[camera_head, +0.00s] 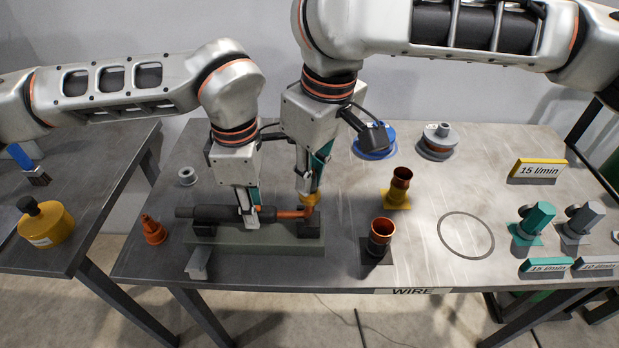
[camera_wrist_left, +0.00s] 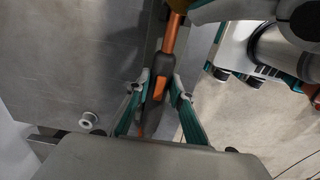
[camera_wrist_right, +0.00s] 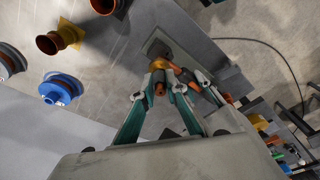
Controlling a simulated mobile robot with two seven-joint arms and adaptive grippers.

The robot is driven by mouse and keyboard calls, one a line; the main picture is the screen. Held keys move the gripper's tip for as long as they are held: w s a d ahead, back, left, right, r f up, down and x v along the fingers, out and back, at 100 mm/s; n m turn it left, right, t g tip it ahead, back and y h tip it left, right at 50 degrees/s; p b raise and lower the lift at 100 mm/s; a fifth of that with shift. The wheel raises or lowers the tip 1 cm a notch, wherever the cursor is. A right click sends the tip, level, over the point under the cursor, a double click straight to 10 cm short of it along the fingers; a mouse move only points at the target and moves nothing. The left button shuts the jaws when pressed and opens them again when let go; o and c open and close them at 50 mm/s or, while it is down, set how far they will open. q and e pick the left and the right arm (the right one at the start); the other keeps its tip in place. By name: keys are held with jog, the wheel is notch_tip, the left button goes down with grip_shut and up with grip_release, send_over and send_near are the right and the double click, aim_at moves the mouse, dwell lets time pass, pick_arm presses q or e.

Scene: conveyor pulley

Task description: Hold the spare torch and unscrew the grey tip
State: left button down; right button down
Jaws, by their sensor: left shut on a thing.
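The torch lies on a long grey stand (camera_head: 255,243), with its dark handle (camera_head: 222,213) to the left and its orange neck (camera_head: 290,214) to the right. My left gripper (camera_head: 246,216) is shut on the torch handle, which also shows between its fingers in the left wrist view (camera_wrist_left: 159,84). My right gripper (camera_head: 306,198) points down at the torch's bent right end. In the right wrist view its fingers (camera_wrist_right: 161,92) stand apart on either side of the copper-coloured nozzle (camera_wrist_right: 159,88), with small gaps visible. I cannot make out a grey tip.
A marked circle lies empty further right.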

jog(key=shift+r, duration=0.65)
dwell(0.7)
jog(key=shift+r, duration=2.85)
pick_arm(q)
jog(key=c, duration=2.7)
grip_release()
jog(key=o, duration=1.8)
jog(key=o, duration=0.4)
